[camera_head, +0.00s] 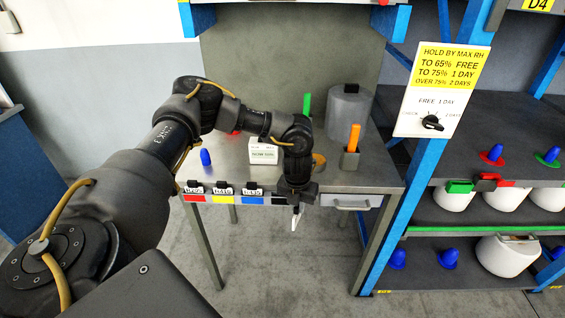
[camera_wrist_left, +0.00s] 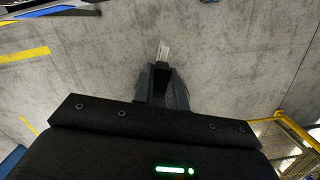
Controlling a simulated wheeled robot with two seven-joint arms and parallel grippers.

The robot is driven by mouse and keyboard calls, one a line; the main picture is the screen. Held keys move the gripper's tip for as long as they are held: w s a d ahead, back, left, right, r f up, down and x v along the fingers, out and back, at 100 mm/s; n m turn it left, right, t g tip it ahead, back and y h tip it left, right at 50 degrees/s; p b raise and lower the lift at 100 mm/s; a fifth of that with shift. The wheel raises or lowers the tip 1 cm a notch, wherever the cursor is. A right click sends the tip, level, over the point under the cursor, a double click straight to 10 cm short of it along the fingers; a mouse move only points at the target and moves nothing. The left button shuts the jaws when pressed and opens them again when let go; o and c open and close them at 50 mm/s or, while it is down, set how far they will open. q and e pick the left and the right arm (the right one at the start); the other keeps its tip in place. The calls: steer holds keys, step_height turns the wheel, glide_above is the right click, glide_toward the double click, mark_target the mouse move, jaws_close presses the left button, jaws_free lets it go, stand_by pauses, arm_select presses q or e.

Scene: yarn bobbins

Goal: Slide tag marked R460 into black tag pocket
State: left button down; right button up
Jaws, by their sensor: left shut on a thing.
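My left gripper (camera_head: 296,204) points down in front of the table's front edge, at the right end of a row of coloured pockets. It is shut on a thin white tag (camera_head: 296,221), which hangs below the fingers; its marking cannot be read. In the left wrist view the fingers (camera_wrist_left: 162,84) hold the tag (camera_wrist_left: 164,52), with bare floor behind. The black tag pocket (camera_head: 280,201) is just left of the gripper and partly hidden by it. The tag is apart from the pocket and lower. My right gripper is not in view.
Red (camera_head: 194,198), yellow (camera_head: 223,199) and blue (camera_head: 252,200) pockets carry black-clipped tags. On the table (camera_head: 340,178) stand a white box (camera_head: 263,152), a grey cylinder (camera_head: 348,108), a holder with an orange stick (camera_head: 354,138) and a blue cone (camera_head: 205,157). Shelving stands right.

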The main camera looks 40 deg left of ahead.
arm_select(q)
steer(key=w+a+r+m+p, duration=0.1)
steer(key=w+a+r+m, duration=0.2)
steer(key=a+m, duration=0.2)
steer(key=w+a+r+m+h, duration=0.1)
steer(key=w+a+r+m, duration=0.2)
steer(key=a+m, duration=0.3)
steer(key=shift+r+m+g+h+p, duration=0.2)
steer(key=shift+m+g+h+p, duration=0.15)
steer(key=shift+m, duration=1.15)
step_height(320, 180, down, 4)
steer(key=shift+r+b, duration=0.1)
steer(key=shift+b, duration=0.4)
steer(key=shift+p, duration=0.65)
steer(key=shift+f+b, duration=1.3)
steer(key=shift+f, duration=0.65)
steer(key=shift+r, duration=0.15)
stand_by(0.4)
